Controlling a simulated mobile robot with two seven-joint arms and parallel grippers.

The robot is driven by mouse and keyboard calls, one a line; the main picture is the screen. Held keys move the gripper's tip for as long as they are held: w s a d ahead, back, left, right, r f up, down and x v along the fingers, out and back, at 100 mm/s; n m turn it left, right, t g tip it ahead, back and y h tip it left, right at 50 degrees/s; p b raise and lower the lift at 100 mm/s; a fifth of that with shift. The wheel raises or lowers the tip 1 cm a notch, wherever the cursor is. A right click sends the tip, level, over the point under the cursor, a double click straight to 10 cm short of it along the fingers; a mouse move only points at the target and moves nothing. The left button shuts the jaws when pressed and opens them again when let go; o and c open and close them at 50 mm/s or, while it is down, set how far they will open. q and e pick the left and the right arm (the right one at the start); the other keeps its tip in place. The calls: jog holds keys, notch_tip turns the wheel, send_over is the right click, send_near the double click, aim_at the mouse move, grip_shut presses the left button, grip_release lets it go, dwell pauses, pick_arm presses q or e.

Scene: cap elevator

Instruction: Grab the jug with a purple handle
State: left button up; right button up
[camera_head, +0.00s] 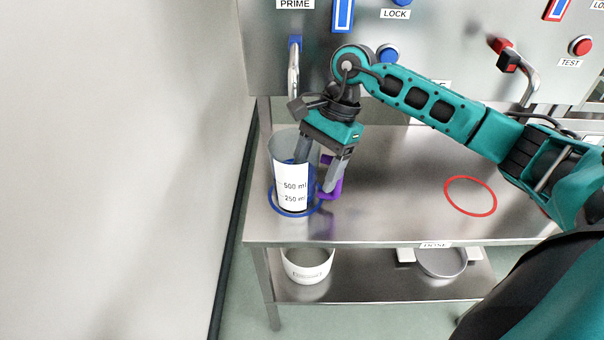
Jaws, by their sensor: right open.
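The jug (292,187) stands upright on the metal table, inside a blue ring marking at the table's left end. It is clear, with a white label reading 500 ml and 250 ml, and something blue shows inside. Its purple handle (336,188) is on its right side. My right gripper (316,178) points down over the jug's right side, open. One finger overlaps the jug's upper part and the other is at the handle. Whether the fingers touch the jug or handle cannot be told. My left gripper is not in view.
The metal table (400,190) is bare to the right, except for a red ring marking (470,196). A panel (450,40) with taps and buttons rises behind. A white bowl (307,265) and a grey pan (441,262) sit on the lower shelf. A wall is at left.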

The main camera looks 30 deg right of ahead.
jog(key=shift+a+f, duration=0.2)
jog(key=shift+f, duration=0.25)
grip_shut()
dwell(0.4)
